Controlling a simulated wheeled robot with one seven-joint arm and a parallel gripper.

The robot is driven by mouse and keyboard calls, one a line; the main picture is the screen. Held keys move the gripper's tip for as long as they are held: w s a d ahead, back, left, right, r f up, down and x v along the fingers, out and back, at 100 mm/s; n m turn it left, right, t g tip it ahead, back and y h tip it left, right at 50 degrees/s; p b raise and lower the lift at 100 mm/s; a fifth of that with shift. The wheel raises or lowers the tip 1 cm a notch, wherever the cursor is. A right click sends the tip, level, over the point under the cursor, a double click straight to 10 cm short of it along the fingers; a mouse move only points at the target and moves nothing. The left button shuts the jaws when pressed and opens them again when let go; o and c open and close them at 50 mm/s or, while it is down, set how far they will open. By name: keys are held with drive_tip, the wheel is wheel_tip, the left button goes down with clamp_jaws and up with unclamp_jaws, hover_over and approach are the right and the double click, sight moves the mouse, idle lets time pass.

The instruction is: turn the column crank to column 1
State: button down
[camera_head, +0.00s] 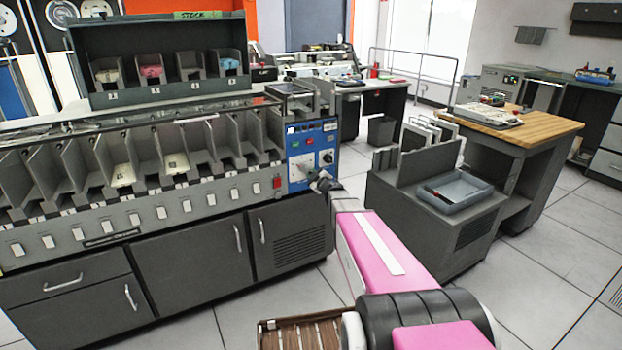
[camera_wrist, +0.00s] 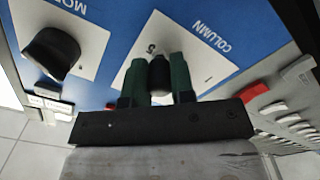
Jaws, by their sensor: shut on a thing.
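The blue control panel (camera_head: 299,143) is at the right end of the long grey machine. In the wrist view, the white plate labelled COLUMN (camera_wrist: 205,62) appears upside down, with a "5" readable on it. The dark crank knob (camera_wrist: 160,76) stands in front of this plate. My gripper (camera_wrist: 160,80) has its two green fingers closed on either side of the knob. In the head view, my gripper (camera_head: 322,182) is at the panel's lower part. The crank's arm and most of its scale are hidden by the fingers.
A black MODE knob (camera_wrist: 52,52) on its own white plate sits beside the column plate. A red button (camera_wrist: 254,92) and a row of light switches are on the other side. A grey cart with a tray (camera_head: 455,190) stands to the right. Open floor lies between.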

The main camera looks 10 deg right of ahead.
sight(309, 161)
drive_tip(key=n, duration=0.2)
drive_tip(key=r+n, duration=0.1)
drive_tip(key=shift+d+r+n, duration=0.15)
drive_tip(key=shift+d+n, duration=0.15)
drive_tip(key=shift+n, duration=0.1)
drive_tip(key=n, duration=0.1)
drive_tip(key=r+n, duration=0.1)
drive_tip(key=n, duration=0.1)
drive_tip(key=shift+w+d+r+n, duration=0.1)
drive_tip(key=shift+r+n, duration=0.1)
drive_tip(key=shift+n, duration=0.1)
drive_tip(key=n, duration=0.1)
drive_tip(key=r+n, duration=0.1)
drive_tip(key=n, duration=0.1)
drive_tip(key=shift+r, duration=0.1)
drive_tip(key=shift+a+r+n, duration=0.15)
drive_tip(key=shift+r+n, duration=0.05)
drive_tip(key=shift+n, duration=0.55)
drive_tip(key=shift+a+r+n, duration=0.15)
drive_tip(key=shift+r+n, duration=0.05)
drive_tip(key=shift+n, duration=0.55)
drive_tip(key=c, duration=1)
unclamp_jaws()
drive_tip(key=shift+o, duration=0.2)
